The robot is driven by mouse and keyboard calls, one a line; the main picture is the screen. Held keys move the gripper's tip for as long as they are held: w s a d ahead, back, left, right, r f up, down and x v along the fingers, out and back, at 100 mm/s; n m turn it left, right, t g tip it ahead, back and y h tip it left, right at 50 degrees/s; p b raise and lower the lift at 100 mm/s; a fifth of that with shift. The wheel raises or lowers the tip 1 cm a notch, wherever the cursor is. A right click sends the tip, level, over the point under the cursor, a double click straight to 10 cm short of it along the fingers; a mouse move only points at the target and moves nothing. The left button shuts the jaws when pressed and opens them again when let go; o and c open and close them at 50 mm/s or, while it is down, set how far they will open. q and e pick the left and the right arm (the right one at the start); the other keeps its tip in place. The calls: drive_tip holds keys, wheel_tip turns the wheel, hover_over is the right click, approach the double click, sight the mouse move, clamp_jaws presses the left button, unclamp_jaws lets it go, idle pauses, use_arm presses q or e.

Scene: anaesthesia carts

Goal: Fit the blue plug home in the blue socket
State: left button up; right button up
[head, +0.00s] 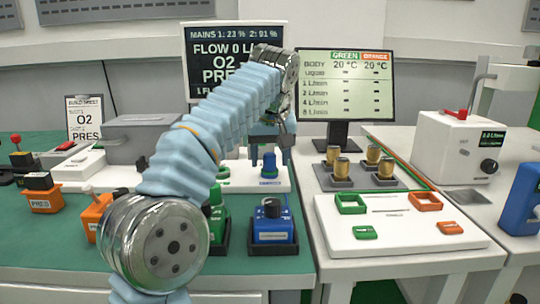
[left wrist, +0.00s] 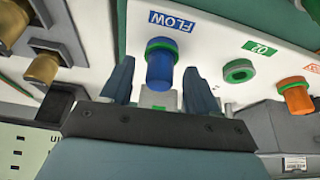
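The blue plug (head: 269,164) stands upright at the blue-labelled place of a white panel (head: 240,182). In the left wrist view the plug (left wrist: 160,70) sits beside the FLOW label, with a green ring around it. The blue socket under it is hidden, so I cannot tell how deep the plug sits. My left gripper (head: 271,141) is above the plug, pointing down. In the left wrist view its fingers (left wrist: 160,85) are spread on either side of the plug, with gaps, and hold nothing. My right gripper is not in view.
A green socket ring (left wrist: 240,70) and an orange plug (left wrist: 294,95) are on the same panel. A blue block with a black knob (head: 272,222) stands in front. A monitor (head: 345,85) and brass cylinders (head: 341,168) are to the right.

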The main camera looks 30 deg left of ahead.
use_arm(q)
drive_tip(key=shift+r, duration=0.15)
drive_tip(key=p+v, duration=0.5)
drive_tip(key=v, duration=0.8)
drive_tip(key=shift+s+r+p, duration=0.15)
drive_tip(key=shift+r+p, duration=0.1)
drive_tip(key=shift+p, duration=0.1)
